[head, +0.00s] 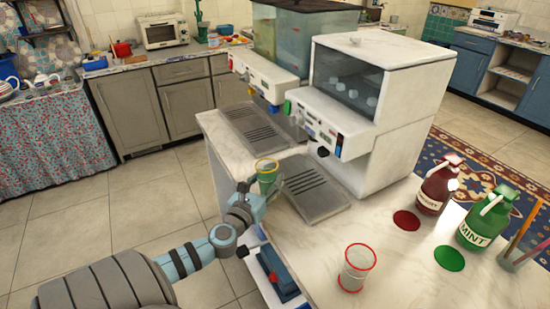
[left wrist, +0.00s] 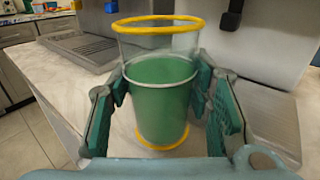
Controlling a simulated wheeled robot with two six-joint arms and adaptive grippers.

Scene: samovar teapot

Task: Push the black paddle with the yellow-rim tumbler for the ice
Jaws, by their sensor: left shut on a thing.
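The yellow-rim tumbler (head: 267,165) is clear, with a green fill that shows in the left wrist view (left wrist: 162,100). My left gripper (head: 266,188) is shut on it and holds it upright, one finger on each side. The tumbler is at the left edge of the ice machine's drip tray (head: 325,203), in front of the machine. The black paddle (head: 323,151) hangs under the front panel of the white ice machine (head: 375,90), to the right of the tumbler and apart from it. Ice cubes (head: 370,99) show behind the machine's window. My right gripper is out of view.
A second dispenser (head: 265,78) with a green tank stands to the left, with its own drip tray (head: 254,126). A red-rim tumbler (head: 356,268) stands on the counter. A red bottle (head: 434,190) and a green MINT bottle (head: 482,225) stand at right near coloured discs.

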